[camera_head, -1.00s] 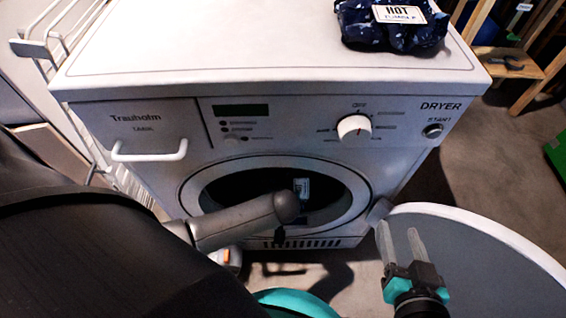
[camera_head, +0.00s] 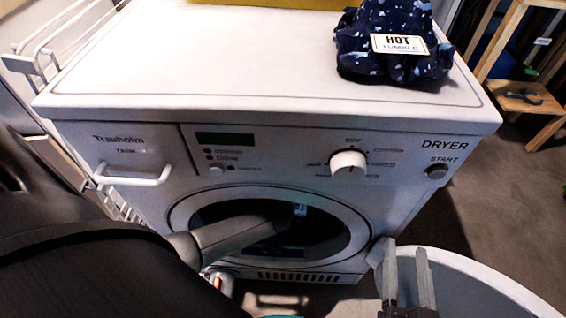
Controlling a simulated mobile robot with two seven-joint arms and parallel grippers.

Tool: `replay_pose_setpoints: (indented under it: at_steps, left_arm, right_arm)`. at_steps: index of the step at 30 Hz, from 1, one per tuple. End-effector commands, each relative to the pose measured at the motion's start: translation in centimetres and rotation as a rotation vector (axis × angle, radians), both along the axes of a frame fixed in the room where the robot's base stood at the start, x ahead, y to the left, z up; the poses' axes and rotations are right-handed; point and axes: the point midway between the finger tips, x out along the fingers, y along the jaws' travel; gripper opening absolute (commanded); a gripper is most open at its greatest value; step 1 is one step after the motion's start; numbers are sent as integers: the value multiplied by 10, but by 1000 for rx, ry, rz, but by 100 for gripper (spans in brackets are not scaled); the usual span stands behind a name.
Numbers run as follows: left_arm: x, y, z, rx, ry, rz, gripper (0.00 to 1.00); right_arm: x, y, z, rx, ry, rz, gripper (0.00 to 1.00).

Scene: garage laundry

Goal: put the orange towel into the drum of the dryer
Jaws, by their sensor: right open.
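The white dryer (camera_head: 270,165) stands in front of me. Its round drum opening (camera_head: 325,238) is uncovered, with a dark inside. The dryer door (camera_head: 470,285) is swung open at the lower right. My left arm's grey link reaches into the drum opening; its gripper is not visible. A small pale label (camera_head: 300,209) shows in the drum; what it belongs to is too dark to tell. My right gripper (camera_head: 405,247) is open and empty, in front of the door near the hinge. No orange towel can be made out.
A dark blue patterned cloth (camera_head: 390,25) with a "HOT" tag lies on the dryer top. A yellow thing (camera_head: 275,3) is cut off at the top edge. A white wire rack (camera_head: 45,60) stands at left and a wooden shelf (camera_head: 525,100) at right. The middle of the dryer top is clear.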

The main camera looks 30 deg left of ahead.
Motion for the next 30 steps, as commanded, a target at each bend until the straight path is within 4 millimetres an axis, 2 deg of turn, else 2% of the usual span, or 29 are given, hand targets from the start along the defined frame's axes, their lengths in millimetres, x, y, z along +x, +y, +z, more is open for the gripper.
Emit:
replay_pose_setpoints:
  at_steps: [11, 12, 21, 30]
  left_arm:
    - [0, 2, -3, 0, -1, -1, 0]
    - [0, 2, -3, 0, -1, -1, 27]
    - [-1, 2, -3, 0, 0, -1, 59]
    - [-2, 2, -3, -1, 2, -1, 59]
  right_arm:
    - [-2, 1, 2, 14, -20, -1, 55]
    - [-2, 1, 2, 14, -20, -1, 55]
    - [-1, 1, 2, 14, -20, -1, 55]
    - [-1, 0, 2, 10, -14, -2, 55]
